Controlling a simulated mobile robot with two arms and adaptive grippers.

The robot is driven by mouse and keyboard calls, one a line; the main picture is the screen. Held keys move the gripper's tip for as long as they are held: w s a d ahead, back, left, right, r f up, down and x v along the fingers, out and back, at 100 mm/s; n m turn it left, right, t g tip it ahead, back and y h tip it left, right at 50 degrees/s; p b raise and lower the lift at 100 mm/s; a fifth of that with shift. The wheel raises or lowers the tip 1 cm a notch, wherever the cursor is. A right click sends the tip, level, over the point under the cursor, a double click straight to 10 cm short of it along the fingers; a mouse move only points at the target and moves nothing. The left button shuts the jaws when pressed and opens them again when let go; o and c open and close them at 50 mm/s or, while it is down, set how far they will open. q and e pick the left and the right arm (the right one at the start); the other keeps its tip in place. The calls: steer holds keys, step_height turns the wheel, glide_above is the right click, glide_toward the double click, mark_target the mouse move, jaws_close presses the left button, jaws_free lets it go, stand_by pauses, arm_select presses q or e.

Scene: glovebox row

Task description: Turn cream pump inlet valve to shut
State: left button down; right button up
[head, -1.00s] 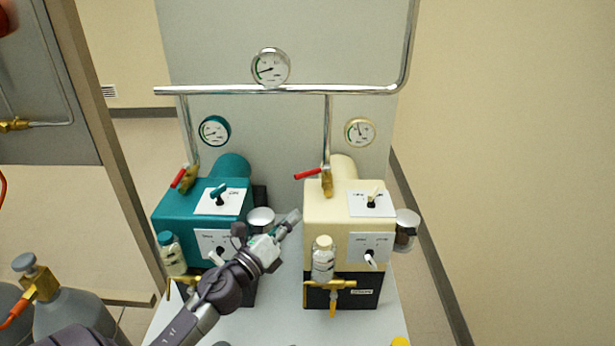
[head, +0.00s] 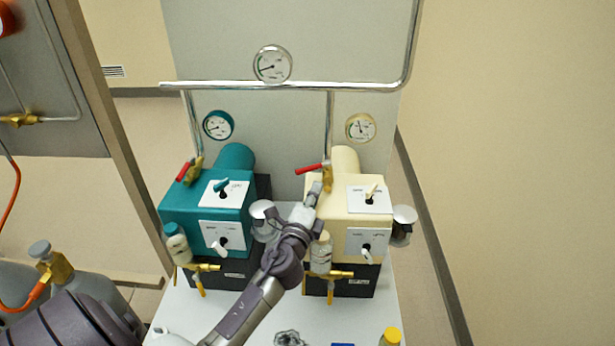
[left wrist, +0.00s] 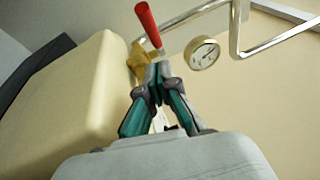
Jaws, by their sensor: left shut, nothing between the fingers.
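The cream pump (head: 340,205) stands on the right of the bench. Its inlet valve is a brass body (head: 327,178) at the foot of a vertical pipe, with a red lever (head: 308,168) pointing left, across the pipe and slightly tilted. The red lever (left wrist: 148,25) also shows in the left wrist view, ahead of the fingertips, with the brass body (left wrist: 137,55) beside it. My left gripper (head: 313,192) is shut and empty, just below the lever; its closed fingertips (left wrist: 160,72) look close to the valve, but contact cannot be told. My right gripper is not in view.
The teal pump (head: 205,210) with its own red-levered valve (head: 184,171) stands to the left. Bottles hang at the pump fronts, with brass taps below. A chrome header pipe (head: 230,86) runs above, with gauges. A yellow-capped bottle (head: 390,338) stands at the front.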

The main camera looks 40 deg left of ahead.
mark_target(296, 172)
arm_select(q)
steer(key=shift+w+a+r+p, duration=0.1)
steer(key=shift+w+a, duration=0.15)
steer(key=shift+a, duration=0.35)
steer(key=shift+w+a+r+p, duration=0.15)
steer(key=shift+w+a, duration=0.1)
steer(key=shift+a, duration=0.3)
steer(key=shift+w+a+r+p, duration=0.1)
steer(key=shift+w+a, duration=0.15)
steer(key=shift+a, duration=0.35)
steer(key=m+h, duration=0.1)
steer(key=a+h, duration=0.1)
steer(key=shift+w+a+m+t+h+b, duration=0.1)
steer(key=shift+w+m+t+h+b, duration=0.05)
steer(key=shift+m+t+h+b, duration=0.2)
steer(key=m+h, duration=0.1)
steer(key=a+m+h+b, duration=0.1)
steer(key=h, duration=0.1)
steer(key=m+h+b, duration=0.1)
steer(key=h, duration=0.1)
steer(key=shift+w+a+f, duration=0.1)
steer(key=shift+w+a, duration=0.1)
steer(key=shift+a, duration=0.05)
steer(key=shift+w+a+h, duration=0.25)
steer(key=shift+w+a, duration=0.2)
steer(key=shift+a, duration=0.35)
steer(key=shift+r, duration=0.2)
steer(key=shift+f, duration=0.1)
